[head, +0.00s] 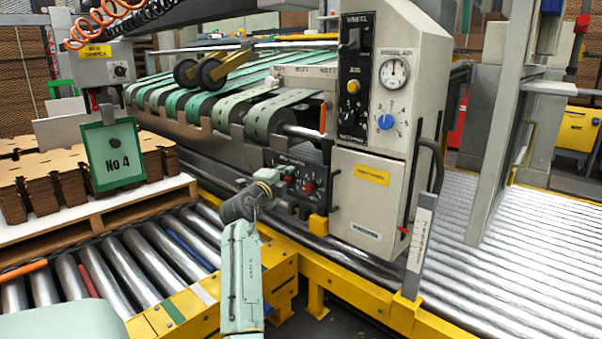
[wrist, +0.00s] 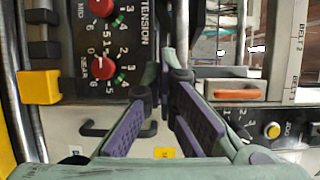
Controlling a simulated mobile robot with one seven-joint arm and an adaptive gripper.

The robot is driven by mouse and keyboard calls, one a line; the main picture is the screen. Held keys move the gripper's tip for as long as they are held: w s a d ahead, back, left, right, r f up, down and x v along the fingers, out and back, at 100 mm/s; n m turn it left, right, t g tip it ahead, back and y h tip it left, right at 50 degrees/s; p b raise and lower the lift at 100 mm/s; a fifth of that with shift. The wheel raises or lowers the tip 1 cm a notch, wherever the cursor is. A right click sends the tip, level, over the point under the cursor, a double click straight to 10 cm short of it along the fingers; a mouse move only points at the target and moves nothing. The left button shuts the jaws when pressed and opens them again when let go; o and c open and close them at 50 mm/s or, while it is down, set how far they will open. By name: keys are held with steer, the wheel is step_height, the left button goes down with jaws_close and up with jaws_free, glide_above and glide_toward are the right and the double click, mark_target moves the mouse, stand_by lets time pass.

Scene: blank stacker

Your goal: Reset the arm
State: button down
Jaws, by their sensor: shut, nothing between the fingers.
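My arm (head: 242,280) reaches up from the bottom of the head view. My gripper (head: 272,178) is in front of the control panel (head: 292,173) with red knobs, below the belts. In the wrist view, its purple-padded fingers (wrist: 167,75) come together at the tips with nothing held. Two red knobs, an upper one (wrist: 102,8) and a lower one (wrist: 103,67), are on the panel left of the fingers. I cannot tell whether the fingertips touch the machine.
The grey cabinet (head: 366,203) with gauge and blue knob stands right of the gripper. Yellow rails (head: 340,280) and rollers (head: 530,260) lie below and right. A pallet (head: 90,220) with cardboard stacks and a green No 4 sign (head: 112,158) are on the left.

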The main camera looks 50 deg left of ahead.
steer(key=shift+s+a, duration=0.45)
steer(key=shift+s, duration=0.1)
